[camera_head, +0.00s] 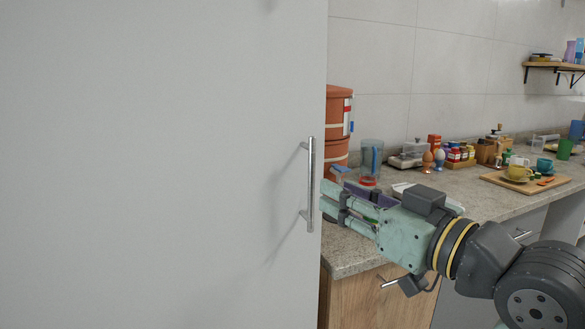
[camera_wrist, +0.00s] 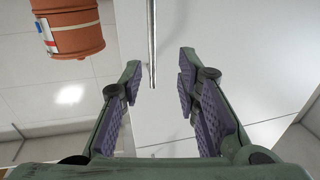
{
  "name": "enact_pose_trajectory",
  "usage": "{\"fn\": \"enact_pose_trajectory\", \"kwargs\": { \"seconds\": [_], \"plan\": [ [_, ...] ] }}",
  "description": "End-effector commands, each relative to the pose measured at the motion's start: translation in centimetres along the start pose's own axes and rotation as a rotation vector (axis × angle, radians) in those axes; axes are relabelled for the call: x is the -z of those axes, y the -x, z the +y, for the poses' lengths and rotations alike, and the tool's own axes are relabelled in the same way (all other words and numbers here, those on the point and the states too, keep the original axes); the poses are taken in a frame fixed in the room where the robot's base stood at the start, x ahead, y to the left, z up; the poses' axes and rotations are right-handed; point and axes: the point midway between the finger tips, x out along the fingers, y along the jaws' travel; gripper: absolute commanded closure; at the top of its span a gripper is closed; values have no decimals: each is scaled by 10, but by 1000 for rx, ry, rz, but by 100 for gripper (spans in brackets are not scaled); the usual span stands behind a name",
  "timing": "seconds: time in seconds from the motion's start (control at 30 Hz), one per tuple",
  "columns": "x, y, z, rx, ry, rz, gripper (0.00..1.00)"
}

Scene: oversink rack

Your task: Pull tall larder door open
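The tall larder door (camera_head: 150,165) is a large pale grey panel filling the left of the head view. It looks shut. Its vertical metal bar handle (camera_head: 310,185) is near the door's right edge. In the wrist view the handle (camera_wrist: 151,45) runs down from the top edge, between the lines of the two fingers. My gripper (camera_head: 333,200) is just right of the handle, pointing at the door. In the wrist view my gripper (camera_wrist: 158,90) has its purple-padded fingers wide apart, with nothing held. I cannot tell exactly how far the handle is from the fingertips.
A stone counter (camera_head: 480,205) runs right of the door, behind my arm. An orange stacked container (camera_head: 338,110) stands close to the door's edge. Glasses, jars and a wooden board (camera_head: 495,181) with cups are further along. A wall shelf (camera_head: 550,65) is at upper right.

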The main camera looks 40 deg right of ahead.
Motion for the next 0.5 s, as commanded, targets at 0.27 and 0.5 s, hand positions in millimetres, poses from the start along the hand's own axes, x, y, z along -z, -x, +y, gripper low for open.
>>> {"fn": "enact_pose_trajectory", "kwargs": {
  "seconds": [0.27, 0.5],
  "plan": [
    [-1, 7, 9, -27, -3, -30, 70],
    [-1, -39, 9, -26, -3, -29, 70]
  ]
}}
